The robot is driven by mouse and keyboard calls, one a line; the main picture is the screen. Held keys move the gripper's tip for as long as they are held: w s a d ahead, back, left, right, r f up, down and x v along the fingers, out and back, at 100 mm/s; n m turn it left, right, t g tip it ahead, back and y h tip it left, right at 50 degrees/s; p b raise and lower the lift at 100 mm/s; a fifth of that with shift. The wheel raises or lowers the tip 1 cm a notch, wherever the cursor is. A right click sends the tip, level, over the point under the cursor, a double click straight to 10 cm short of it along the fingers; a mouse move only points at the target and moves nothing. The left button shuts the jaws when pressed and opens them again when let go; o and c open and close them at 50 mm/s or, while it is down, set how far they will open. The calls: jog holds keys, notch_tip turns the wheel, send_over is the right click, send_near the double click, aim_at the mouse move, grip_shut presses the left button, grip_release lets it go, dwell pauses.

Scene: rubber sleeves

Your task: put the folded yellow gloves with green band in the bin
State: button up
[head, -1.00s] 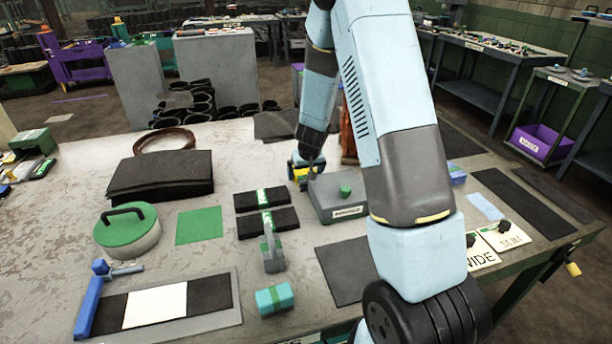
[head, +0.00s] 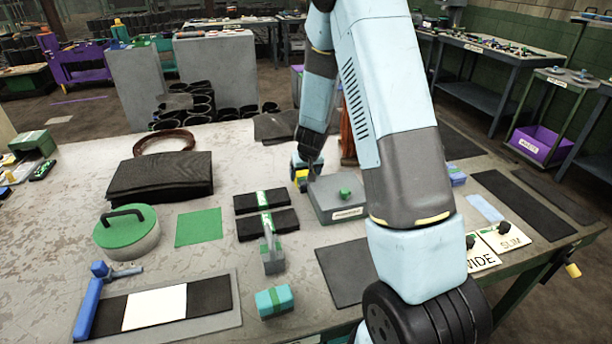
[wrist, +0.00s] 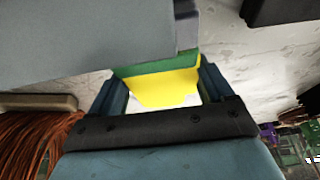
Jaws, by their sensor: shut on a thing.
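The folded yellow gloves with a green band (wrist: 165,88) are between the two fingers of my gripper (wrist: 155,85) in the wrist view. The gripper is shut on them. I cannot tell whether the gloves touch the table. A purple bin (head: 540,141) with a white label stands on a stand at the far right, well away from the gripper.
Orange-brown strands (wrist: 35,135) hang close beside the gripper. Bare table lies left of the gripper.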

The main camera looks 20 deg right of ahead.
aim_at(305, 173)
notch_tip(305, 173, up, 10)
jog(key=shift+f, duration=0.15)
jog(key=shift+s, duration=0.1)
dwell(0.4)
